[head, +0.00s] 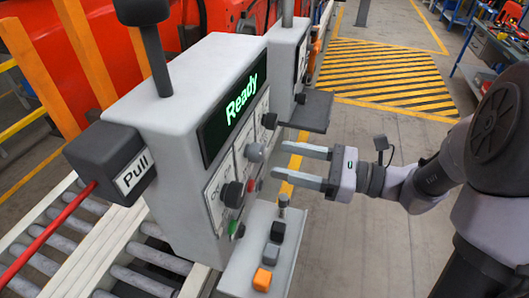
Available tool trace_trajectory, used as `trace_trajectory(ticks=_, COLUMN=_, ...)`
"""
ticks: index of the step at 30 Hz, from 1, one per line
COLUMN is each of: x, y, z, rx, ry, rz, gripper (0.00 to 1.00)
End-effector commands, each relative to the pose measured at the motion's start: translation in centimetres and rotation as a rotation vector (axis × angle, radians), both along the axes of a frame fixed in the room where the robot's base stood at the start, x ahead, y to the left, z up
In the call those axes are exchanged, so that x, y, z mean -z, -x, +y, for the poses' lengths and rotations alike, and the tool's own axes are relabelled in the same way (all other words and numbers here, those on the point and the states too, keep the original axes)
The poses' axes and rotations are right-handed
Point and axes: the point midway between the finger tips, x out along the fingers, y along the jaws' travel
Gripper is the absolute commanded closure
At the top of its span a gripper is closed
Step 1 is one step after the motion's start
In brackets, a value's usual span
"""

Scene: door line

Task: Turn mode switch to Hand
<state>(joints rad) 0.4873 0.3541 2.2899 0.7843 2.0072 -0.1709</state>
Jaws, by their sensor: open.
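A grey control box (178,118) stands at the left with a green "Ready" display (236,101). Its front has a black knob (233,194), a grey knob (255,152) and another black knob (269,120) on white label plates. The label print is too small to read, so I cannot tell which knob is the mode switch or where it points. My gripper (279,160) is open and empty. Its two fingers point left at the panel front, with their tips close to the grey knob. I cannot tell whether they touch anything.
A red button (251,185) and a green one (237,228) sit on the panel. Below, a ledge carries a small lever (283,203) and several buttons, one orange (262,279). A "Pull" box (113,163) with a red cord is at left. A second grey box (288,48) stands behind.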

Motion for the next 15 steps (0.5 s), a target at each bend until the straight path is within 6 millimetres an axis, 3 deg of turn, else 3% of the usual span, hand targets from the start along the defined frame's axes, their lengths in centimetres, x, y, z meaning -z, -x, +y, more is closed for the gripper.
trace_trajectory(ticks=3, x=0.0, y=-0.8, z=2.7, rx=-0.005, ry=0.000, rz=0.000, gripper=0.41)
trace_trajectory(ticks=6, x=0.0, y=-1.4, z=4.1, rx=-0.004, ry=0.001, rz=-0.001, gripper=0.41)
trace_trajectory(ticks=15, x=0.0, y=-1.9, z=5.3, rx=0.000, ry=0.001, rz=-0.001, gripper=0.41)
